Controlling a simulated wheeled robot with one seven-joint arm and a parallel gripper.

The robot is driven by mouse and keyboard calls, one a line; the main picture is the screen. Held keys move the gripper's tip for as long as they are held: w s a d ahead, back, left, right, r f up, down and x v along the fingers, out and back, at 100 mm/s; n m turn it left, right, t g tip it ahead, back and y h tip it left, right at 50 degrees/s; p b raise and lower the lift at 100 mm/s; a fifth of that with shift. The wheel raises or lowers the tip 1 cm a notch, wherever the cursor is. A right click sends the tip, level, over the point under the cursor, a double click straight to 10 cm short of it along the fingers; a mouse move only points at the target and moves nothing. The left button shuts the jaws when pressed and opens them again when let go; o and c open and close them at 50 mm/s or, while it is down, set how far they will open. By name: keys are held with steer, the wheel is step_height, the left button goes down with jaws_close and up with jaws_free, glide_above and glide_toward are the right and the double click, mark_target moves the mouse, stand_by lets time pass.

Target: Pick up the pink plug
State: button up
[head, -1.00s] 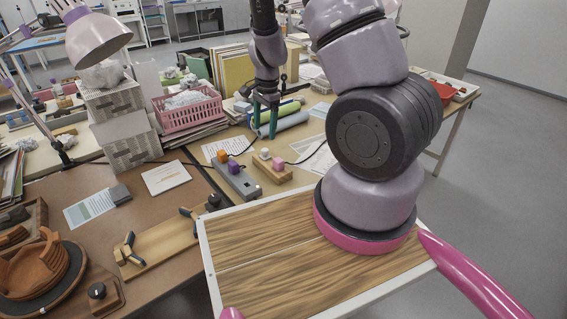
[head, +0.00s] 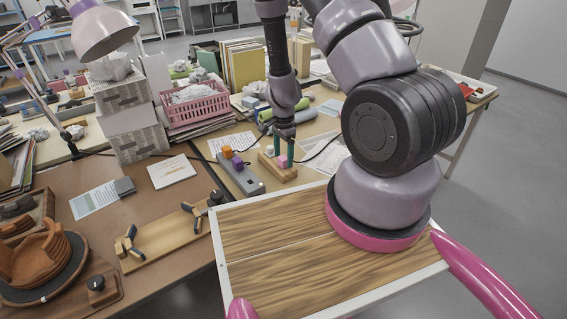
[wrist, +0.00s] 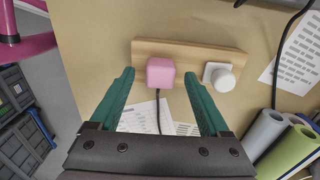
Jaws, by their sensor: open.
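The pink plug (wrist: 160,72) is a small cube on a wooden block (wrist: 195,47), with a dark cord running from it in the wrist view. In the head view the plug (head: 282,161) shows on the block's near side, just by my fingertips. My gripper (wrist: 158,80) is open, its two green fingers on either side of the plug's line, with space between each finger and the plug. In the head view my gripper (head: 283,152) points down over the block. I cannot tell whether the fingertips reach down beside the plug. A white round plug (wrist: 219,75) sits next to it on the block.
A grey power strip (head: 240,176) with an orange plug (head: 227,152) and a purple plug (head: 237,163) lies left of the block. Rolled tubes (wrist: 285,150), papers and a pink basket (head: 195,104) are nearby.

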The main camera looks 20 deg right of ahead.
steer(key=shift+f, duration=0.7)
jaws_close()
steer(key=shift+r, duration=0.15)
